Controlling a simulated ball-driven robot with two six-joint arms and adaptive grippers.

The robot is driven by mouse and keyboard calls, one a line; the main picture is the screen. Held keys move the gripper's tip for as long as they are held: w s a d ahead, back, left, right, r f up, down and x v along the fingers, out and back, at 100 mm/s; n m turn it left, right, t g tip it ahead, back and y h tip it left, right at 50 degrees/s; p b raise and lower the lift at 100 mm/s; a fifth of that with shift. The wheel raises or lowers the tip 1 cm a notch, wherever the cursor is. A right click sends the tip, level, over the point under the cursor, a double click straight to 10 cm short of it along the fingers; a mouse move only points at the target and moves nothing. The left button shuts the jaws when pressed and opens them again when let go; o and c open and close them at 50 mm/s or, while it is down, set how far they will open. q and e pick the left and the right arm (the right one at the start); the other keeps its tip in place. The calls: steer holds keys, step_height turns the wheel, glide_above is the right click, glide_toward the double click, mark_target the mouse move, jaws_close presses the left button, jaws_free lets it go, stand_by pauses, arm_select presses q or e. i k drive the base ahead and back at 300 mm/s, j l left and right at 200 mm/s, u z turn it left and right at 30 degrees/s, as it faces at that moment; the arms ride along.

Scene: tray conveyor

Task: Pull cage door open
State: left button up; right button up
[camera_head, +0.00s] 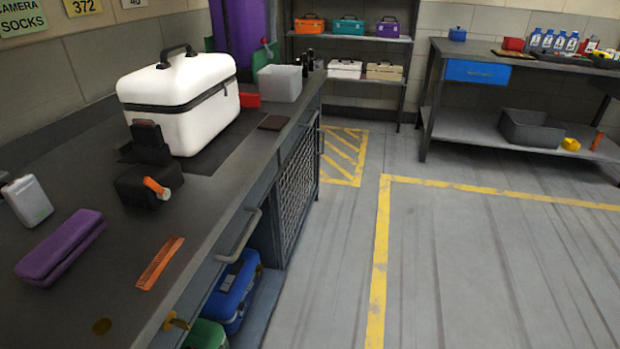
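The cage door (297,190) is a wire-mesh panel in a dark frame, set in the front of the long counter, below its top and toward the far end. It looks shut, though I see it at a steep angle. A light grey bar handle (241,237) sticks out from the counter front, on the near side of the mesh. I cannot tell whether it belongs to the door. Neither of my grippers is in view.
A blue case (232,291) sits on the open lower shelf. The grey floor (470,260) beside the counter is clear.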

mark_target(284, 257)
steer(key=i+l+u, duration=0.1)
steer(key=u, duration=0.3)
steer(key=i+l+u, duration=0.2)
steer(key=u, duration=0.2)
steer(key=i+l+u, duration=0.15)
steer(key=u, duration=0.2)
steer(key=i+l+u, duration=0.1)
steer(key=l, duration=0.35)
steer(key=i+l+u, duration=0.15)
steer(key=l, duration=0.35)
steer(key=i+l+u, duration=0.1)
steer(key=i+l, duration=0.15)
steer(key=l, duration=0.25)
steer(key=i+l+u, duration=0.15)
steer(key=l, duration=0.35)
steer(key=l+u, duration=0.1)
steer(key=l, duration=0.4)
steer(key=i+l, duration=0.1)
steer(key=l, duration=0.35)
steer(key=i+l, duration=0.1)
steer(key=l, duration=0.4)
steer(key=i+l, duration=0.15)
steer(key=l, duration=0.3)
